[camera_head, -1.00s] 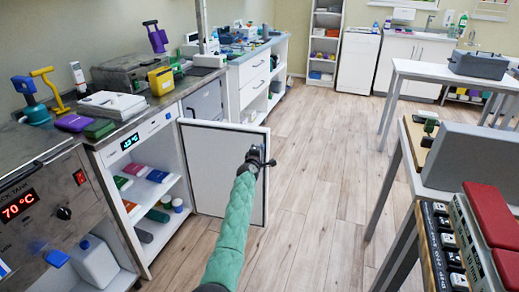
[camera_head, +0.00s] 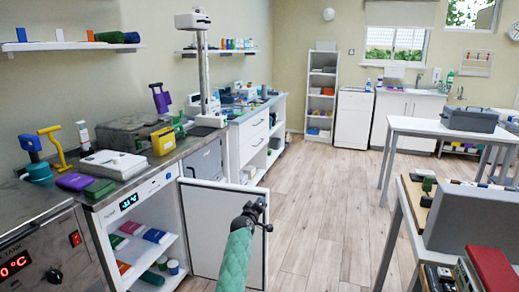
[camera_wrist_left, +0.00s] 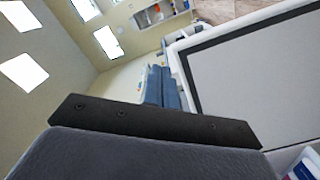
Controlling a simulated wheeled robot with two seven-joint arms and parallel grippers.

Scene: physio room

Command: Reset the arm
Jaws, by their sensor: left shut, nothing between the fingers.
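My left arm, in a green padded sleeve, rises from the bottom of the head view. Its dark gripper (camera_head: 258,213) is shut and empty. It shows in front of the right edge of the open white cabinet door (camera_head: 212,232); I cannot tell whether it touches the door. In the left wrist view the pale door panel with a dark border (camera_wrist_left: 262,75) fills the right side. My right arm and gripper are not in view.
The open cabinet (camera_head: 150,245) holds several boxes and bottles on its shelves. The steel counter (camera_head: 190,143) above it is crowded. Tables stand on the right, with a grey case (camera_head: 470,119) on the far one. Wooden floor (camera_head: 318,215) is clear between.

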